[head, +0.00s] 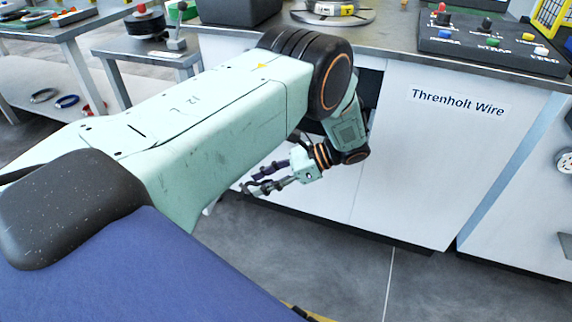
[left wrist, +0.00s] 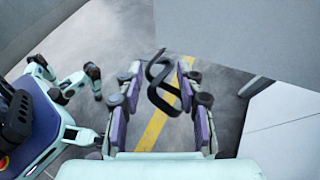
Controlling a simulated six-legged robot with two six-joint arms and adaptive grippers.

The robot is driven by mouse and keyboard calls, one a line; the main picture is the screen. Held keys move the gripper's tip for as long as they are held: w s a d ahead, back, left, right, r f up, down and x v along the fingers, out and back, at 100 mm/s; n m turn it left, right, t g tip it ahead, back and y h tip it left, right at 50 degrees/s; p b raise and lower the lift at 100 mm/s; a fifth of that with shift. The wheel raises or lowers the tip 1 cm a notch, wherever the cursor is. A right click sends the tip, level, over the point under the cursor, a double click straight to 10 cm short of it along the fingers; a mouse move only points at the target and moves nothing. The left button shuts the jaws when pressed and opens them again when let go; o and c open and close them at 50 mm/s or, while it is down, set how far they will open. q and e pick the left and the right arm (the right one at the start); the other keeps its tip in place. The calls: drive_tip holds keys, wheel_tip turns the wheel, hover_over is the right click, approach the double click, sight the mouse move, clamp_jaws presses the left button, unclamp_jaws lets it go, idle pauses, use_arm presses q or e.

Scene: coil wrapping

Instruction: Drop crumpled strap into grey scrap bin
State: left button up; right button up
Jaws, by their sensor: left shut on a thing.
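My left gripper (head: 262,182) hangs low in front of the white cabinet in the head view, its fingers pointing left. In the left wrist view its two purple-sided fingers (left wrist: 160,97) are shut on the crumpled strap (left wrist: 158,72). The strap is a thin black looped band that sticks out past the fingertips, with floor behind it. In the head view I cannot tell the strap from the dark fingers. I cannot make out the grey scrap bin for certain in either view. My right gripper is not in view.
A white cabinet (head: 425,165) labelled "Threnholt Wire" carries a worktop with a button panel (head: 495,45) and a round fixture (head: 332,10). A side table (head: 150,48) stands at the left. Large plain grey faces (left wrist: 255,35) flank the gripper. Open floor (head: 330,265) lies below.

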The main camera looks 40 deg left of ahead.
use_arm(q)
drive_tip(key=s+n+g+h, duration=0.1)
drive_tip(key=n+h, duration=0.1)
drive_tip(key=s+d+n+g+h, duration=0.1)
drive_tip(key=s+n+h, duration=0.1)
drive_tip(key=n+h, duration=0.1)
drive_tip(key=s+d+n+g+h, duration=0.1)
drive_tip(key=s+n+g+h, duration=0.1)
drive_tip(key=n, duration=0.1)
drive_tip(key=shift+d+f+h, duration=0.15)
drive_tip(key=shift+f+h, duration=0.05)
drive_tip(key=shift+h, duration=0.2)
drive_tip(key=d+n+h, duration=0.1)
drive_tip(key=n+h, duration=0.1)
drive_tip(key=d+r+n+t+h, duration=0.1)
drive_tip(key=n+h, duration=0.2)
drive_tip(key=d+r+n+h, duration=0.1)
drive_tip(key=n+h, duration=0.1)
drive_tip(key=h, duration=0.1)
drive_tip(key=shift+d+n, duration=0.3)
drive_tip(key=shift+d, duration=0.05)
drive_tip(key=shift+w+d+r+n+t+h, duration=0.65)
drive_tip(key=shift+d+r+n+t, duration=1.5)
drive_tip(key=shift+n+t, duration=1.05)
drive_tip(key=shift+w+d+r+n+t+h, duration=0.4)
drive_tip(key=shift+d+r+n+t+h, duration=0.4)
drive_tip(key=shift+d+r+n+t, duration=1.5)
drive_tip(key=shift+w+d+r+n+t+h, duration=0.65)
drive_tip(key=shift+d+r+n+t, duration=0.6)
drive_tip(key=shift+r+n+t, duration=2.2)
